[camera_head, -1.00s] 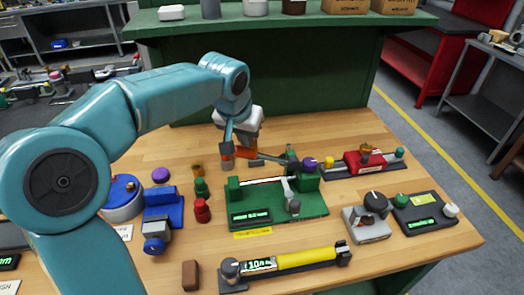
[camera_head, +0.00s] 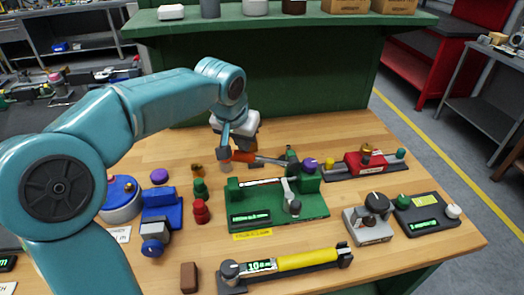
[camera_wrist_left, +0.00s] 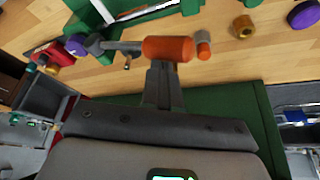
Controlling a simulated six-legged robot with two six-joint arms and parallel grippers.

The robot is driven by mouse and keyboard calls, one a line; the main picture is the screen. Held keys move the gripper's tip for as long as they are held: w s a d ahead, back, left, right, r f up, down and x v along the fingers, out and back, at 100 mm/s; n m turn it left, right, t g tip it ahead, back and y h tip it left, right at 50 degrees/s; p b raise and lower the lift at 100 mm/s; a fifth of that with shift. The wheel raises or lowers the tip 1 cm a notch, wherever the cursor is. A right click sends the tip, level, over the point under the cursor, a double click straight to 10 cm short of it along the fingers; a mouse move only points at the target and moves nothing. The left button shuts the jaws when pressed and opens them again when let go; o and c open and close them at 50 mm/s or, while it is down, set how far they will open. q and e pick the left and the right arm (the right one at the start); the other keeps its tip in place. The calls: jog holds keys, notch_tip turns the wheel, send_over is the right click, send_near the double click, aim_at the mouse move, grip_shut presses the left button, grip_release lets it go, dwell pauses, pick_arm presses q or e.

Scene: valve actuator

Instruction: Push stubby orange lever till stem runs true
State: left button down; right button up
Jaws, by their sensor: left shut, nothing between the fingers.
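The stubby orange lever (camera_head: 242,156) sits at the back of the green fixture (camera_head: 310,208), on a grey rod that runs right toward a dark green post (camera_head: 291,158). In the left wrist view, the orange lever (camera_wrist_left: 168,49) lies right at the tips of my left gripper (camera_wrist_left: 162,72). Its fingers are shut with nothing between them and look to be against or very close to the lever; exact contact is hard to tell. In the head view, my left gripper (camera_head: 226,150) is beside the lever's left end. My right gripper is not in view.
The green fixture has a lit display and a light-coloured bar. A small grey and orange cylinder (camera_wrist_left: 204,45) stands beside the lever. A red device (camera_head: 365,163), a yellow-handled tool (camera_head: 308,260), and blue parts (camera_head: 160,203) occupy the wooden bench. A green shelf rises behind.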

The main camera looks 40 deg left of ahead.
pick_arm(q)
jog(key=shift+s+a+f+b, duration=0.1)
jog(key=shift+f+b, duration=0.15)
jog(key=shift+f, duration=0.1)
jog(key=shift+s+a+f+b, duration=0.1)
jog(key=shift+f+b, duration=0.15)
jog(key=shift+f, duration=0.1)
jog(key=shift+s+f+b, duration=0.15)
jog(key=shift+f+b, duration=0.4)
jog(key=shift+f, duration=0.1)
dwell(0.6)
